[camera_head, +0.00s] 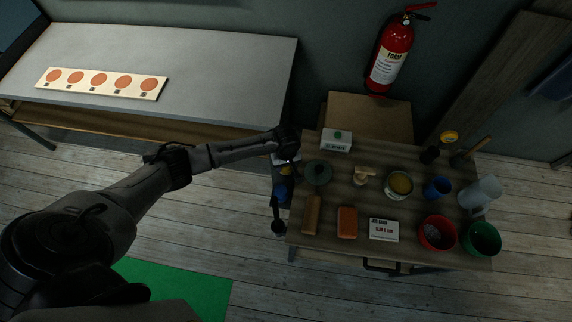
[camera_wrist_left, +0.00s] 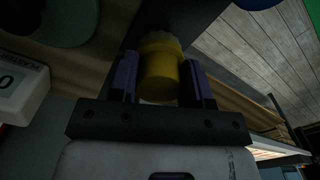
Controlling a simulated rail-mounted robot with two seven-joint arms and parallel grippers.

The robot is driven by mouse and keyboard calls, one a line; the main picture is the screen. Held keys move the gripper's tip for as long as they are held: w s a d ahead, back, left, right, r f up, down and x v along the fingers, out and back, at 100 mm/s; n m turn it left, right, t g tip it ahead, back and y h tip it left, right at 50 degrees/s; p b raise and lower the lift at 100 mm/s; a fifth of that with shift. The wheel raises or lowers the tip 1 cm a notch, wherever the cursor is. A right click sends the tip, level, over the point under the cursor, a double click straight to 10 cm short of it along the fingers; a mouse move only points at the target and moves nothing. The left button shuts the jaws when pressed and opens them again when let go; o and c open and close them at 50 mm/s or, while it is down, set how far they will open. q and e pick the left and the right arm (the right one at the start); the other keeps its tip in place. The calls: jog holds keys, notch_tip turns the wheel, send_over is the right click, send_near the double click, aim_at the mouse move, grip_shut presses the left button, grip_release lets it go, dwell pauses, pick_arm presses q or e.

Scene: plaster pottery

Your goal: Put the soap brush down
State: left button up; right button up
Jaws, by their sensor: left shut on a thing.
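My left gripper (camera_wrist_left: 160,85) is shut on a yellow, round-ended piece, which I take to be the soap brush (camera_wrist_left: 160,72). The piece stands between the two dark fingers in the left wrist view. In the head view my left gripper (camera_head: 287,150) is over the left edge of the wooden work table (camera_head: 335,257). A small yellow patch (camera_head: 286,170) shows just below it, but bristles or a handle cannot be made out. What lies directly under the held piece is hidden or too dark to tell. My right gripper is not in view.
A white box (camera_head: 336,140) and a dark green round thing (camera_head: 319,173) are close to the left gripper. A blue thing (camera_head: 282,192) hangs or sits at the table's left side. Cups, pots and blocks crowd the table. A grey table (camera_head: 220,65) stands at left.

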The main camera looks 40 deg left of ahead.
pick_arm(q)
jog(key=shift+f, duration=0.35)
jog(key=shift+f, duration=0.15)
jog(key=o, duration=0.9)
notch_tip(320, 180, up, 12)
jog(key=p, duration=0.1)
jog(key=shift+w, duration=0.1)
dwell(0.5)
